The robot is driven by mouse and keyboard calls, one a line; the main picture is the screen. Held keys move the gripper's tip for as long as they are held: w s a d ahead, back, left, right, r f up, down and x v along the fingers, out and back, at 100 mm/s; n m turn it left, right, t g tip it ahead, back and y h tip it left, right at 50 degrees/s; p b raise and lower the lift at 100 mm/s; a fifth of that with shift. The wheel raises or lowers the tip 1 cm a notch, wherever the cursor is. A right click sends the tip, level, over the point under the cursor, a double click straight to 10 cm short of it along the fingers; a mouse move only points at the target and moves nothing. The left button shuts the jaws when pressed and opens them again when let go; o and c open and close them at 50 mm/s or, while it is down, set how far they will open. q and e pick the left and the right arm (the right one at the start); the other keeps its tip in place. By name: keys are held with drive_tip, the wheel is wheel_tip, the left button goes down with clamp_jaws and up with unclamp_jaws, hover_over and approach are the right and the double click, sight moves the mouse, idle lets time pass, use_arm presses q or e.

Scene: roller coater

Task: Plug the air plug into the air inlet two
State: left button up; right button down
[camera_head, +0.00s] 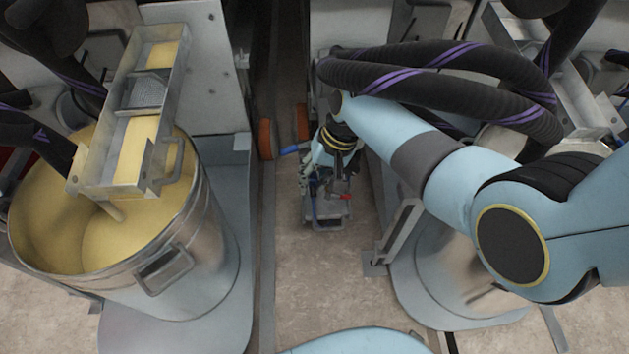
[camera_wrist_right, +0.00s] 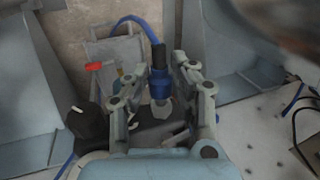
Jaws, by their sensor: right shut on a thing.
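My right gripper (camera_head: 325,165) reaches down into the gap between the two machine units in the head view. In the right wrist view its fingers (camera_wrist_right: 161,78) are closed around the air plug (camera_wrist_right: 160,90), a blue collar with a black upper part. A blue hose (camera_wrist_right: 128,20) curves near the top of the plug. The plug stands roughly upright in the picture, and the fingers hide its sides. I cannot make out which fitting is air inlet two, or whether the plug touches one. My left gripper is not in view.
A small metal assembly (camera_head: 328,212) with a red handle (camera_wrist_right: 93,67) stands on the floor beyond the gripper. A steel drum of yellow liquid (camera_head: 130,245) is at left. The floor strip in front (camera_head: 315,290) is clear.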

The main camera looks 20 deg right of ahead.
drive_tip(key=shift+w+d, duration=0.2)
drive_tip(key=shift+w, duration=0.45)
drive_tip(key=c, duration=1)
unclamp_jaws()
drive_tip(key=shift+c, duration=0.2)
drive_tip(key=v, duration=1.2)
